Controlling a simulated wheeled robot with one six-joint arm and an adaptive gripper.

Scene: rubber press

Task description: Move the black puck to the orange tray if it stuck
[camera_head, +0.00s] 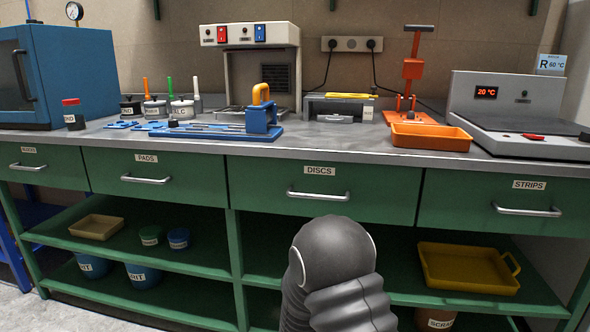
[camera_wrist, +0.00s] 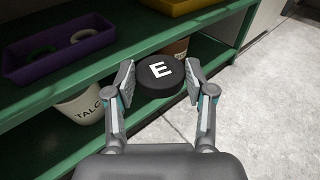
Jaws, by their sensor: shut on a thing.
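My gripper (camera_wrist: 161,80) is shut on a black puck (camera_wrist: 147,86) in the wrist view. The puck is a round disc with a white letter E on its upper face, held between the two finger pads. It is in front of the lower shelves, over the floor side. The orange tray (camera_head: 430,143) is in the head view on the worktop, right of centre near the front edge, and looks empty. The gripper and the held puck do not show in the head view; only my dark arm does.
An orange hand press (camera_head: 412,75) stands behind the tray, and a hot plate (camera_head: 520,120) reading 20 °C is right of it. In the wrist view, a purple tray (camera_wrist: 25,62) with rings and a white TALC bucket (camera_wrist: 80,108) stand on the shelves.

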